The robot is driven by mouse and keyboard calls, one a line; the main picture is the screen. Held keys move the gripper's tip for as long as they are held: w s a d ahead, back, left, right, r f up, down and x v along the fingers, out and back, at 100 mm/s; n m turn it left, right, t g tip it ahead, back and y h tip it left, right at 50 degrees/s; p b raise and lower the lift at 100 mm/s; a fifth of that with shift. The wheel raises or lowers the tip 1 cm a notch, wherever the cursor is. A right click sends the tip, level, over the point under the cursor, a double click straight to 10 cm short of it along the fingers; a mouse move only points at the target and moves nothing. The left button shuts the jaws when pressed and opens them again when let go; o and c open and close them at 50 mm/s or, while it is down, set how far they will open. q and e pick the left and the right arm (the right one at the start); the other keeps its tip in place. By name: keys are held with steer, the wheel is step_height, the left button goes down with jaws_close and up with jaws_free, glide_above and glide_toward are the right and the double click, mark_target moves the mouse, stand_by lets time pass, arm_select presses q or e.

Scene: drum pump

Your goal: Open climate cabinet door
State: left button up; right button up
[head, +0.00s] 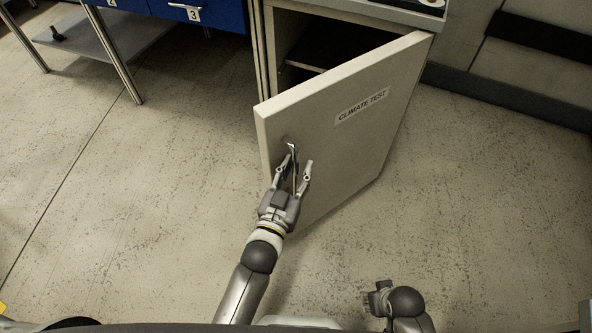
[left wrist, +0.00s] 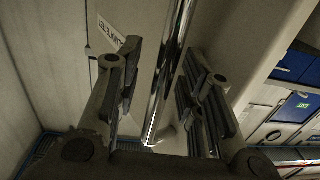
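The climate cabinet door (head: 350,135), beige with a "CLIMATE TEST" label (head: 362,106), stands partly open, swung out from its right side. Its metal handle (head: 293,160) is near the door's left edge. My left gripper (head: 296,170) is at the handle. In the left wrist view the shiny handle bar (left wrist: 170,75) runs between the two spread fingers, with gaps on both sides. The label (left wrist: 118,38) also shows there. The cabinet's dark inside (head: 305,45) shows behind the door. My right gripper (head: 377,298) is low in the head view, away from the door; its fingers are unclear.
A blue drawer unit (head: 200,12) with numbered drawers stands left of the cabinet, beside metal legs and a low shelf (head: 85,42). A wall with a dark base strip (head: 500,95) is at the right. The floor (head: 140,200) around the door is clear.

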arm_select(q)
steer(key=shift+s+a, duration=0.1)
steer(key=shift+s, duration=0.05)
steer(key=shift+s+f, duration=0.15)
steer(key=shift+s, duration=0.1)
steer(key=v, duration=1.1)
steer(key=shift+s+a, duration=0.1)
steer(key=shift+a, duration=0.05)
